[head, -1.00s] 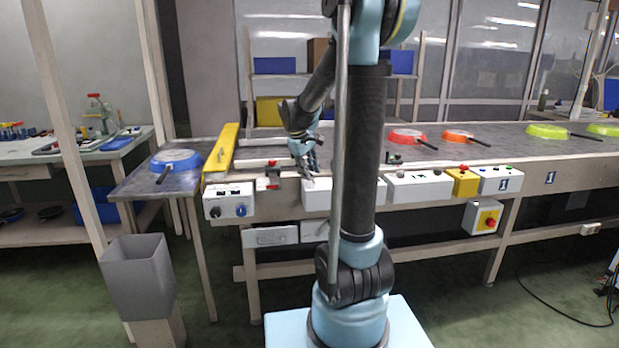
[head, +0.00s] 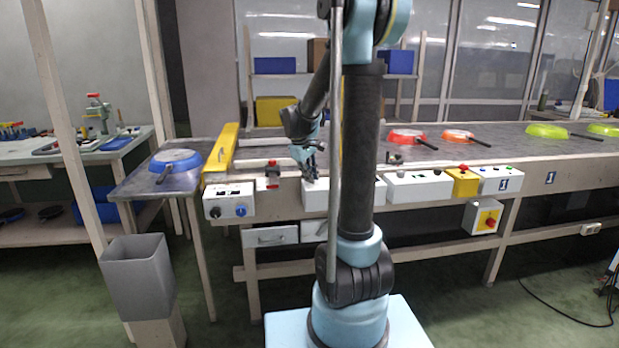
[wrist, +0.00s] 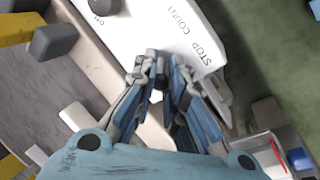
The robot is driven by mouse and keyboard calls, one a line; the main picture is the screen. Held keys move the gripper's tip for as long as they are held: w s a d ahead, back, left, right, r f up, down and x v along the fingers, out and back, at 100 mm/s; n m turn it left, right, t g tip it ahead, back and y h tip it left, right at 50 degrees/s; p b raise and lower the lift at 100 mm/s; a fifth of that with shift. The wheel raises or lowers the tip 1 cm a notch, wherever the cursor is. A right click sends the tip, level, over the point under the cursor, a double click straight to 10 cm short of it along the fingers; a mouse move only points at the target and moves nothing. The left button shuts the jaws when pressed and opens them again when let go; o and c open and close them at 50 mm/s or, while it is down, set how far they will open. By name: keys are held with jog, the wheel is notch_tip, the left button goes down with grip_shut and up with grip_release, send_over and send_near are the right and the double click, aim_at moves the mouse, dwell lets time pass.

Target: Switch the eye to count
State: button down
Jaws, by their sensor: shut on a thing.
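A white control box (wrist: 150,30) fills the upper middle of the wrist view, with the printed words COUNT and STOP and part of ON. In the head view this white box (head: 316,198) is on the bench front, partly behind my arm. My gripper (wrist: 164,64) is at the box face beside the STOP lettering, its fingers shut on a small part. That part looks like the eye switch, but the fingers hide it, so its setting cannot be read. My gripper also shows in the head view (head: 311,176), at the top of the box.
A dark round knob (wrist: 104,9) is on the same box near ON. A dark grey block (wrist: 53,41) is beside the box. In the head view, another white box (head: 228,201) with a blue knob is to the left. A yellow bar (head: 222,147) and several pans stand on the bench.

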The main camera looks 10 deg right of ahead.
jog(key=shift+s+d, duration=0.1)
jog(key=shift+d, duration=0.1)
jog(key=y, duration=0.1)
jog(key=d+y, duration=0.1)
jog(key=y, duration=0.1)
jog(key=shift+d+r, duration=0.1)
jog(key=shift+d, duration=0.05)
jog(key=shift+s+d+m+y, duration=0.15)
jog(key=shift+d+y, duration=0.15)
jog(key=shift+y, duration=0.65)
jog(key=shift+w+d+m+y, duration=0.15)
jog(key=shift+d+y, duration=0.1)
jog(key=shift+y, duration=0.7)
jog(key=shift+s, duration=0.1)
jog(key=c, duration=1.6)
grip_release()
jog(key=shift+c, duration=0.2)
jog(key=v, duration=1.1)
jog(key=shift+d+r, duration=0.15)
jog(key=shift+r, duration=0.2)
